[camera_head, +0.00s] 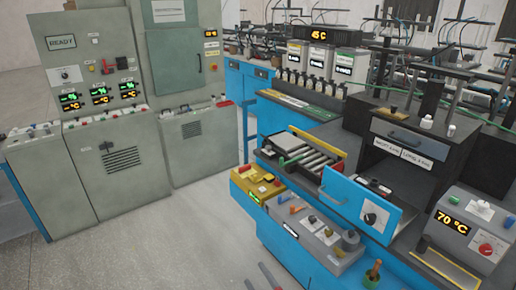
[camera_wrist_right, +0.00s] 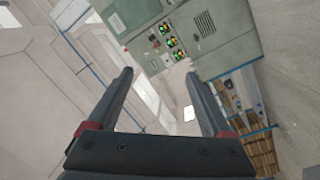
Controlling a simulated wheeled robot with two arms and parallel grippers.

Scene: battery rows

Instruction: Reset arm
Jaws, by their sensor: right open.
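My right gripper (camera_head: 258,274) shows only as two dark fingertips at the bottom edge of the head view, over the grey floor in front of the blue workbench. In the right wrist view, my right gripper (camera_wrist_right: 160,76) is open, its two dark fingers wide apart with nothing between them. That view is tilted, with the grey-green control cabinet (camera_wrist_right: 222,35) beyond the fingers. The rest of my right arm is out of the head view. My left gripper is in neither view.
The blue workbench (camera_head: 283,228) stands at the right, with an open blue-fronted drawer (camera_head: 350,208) and a 70 °C unit (camera_head: 466,222). The grey-green control cabinet (camera_head: 95,62) stands at the left. The floor (camera_head: 180,240) between them is clear.

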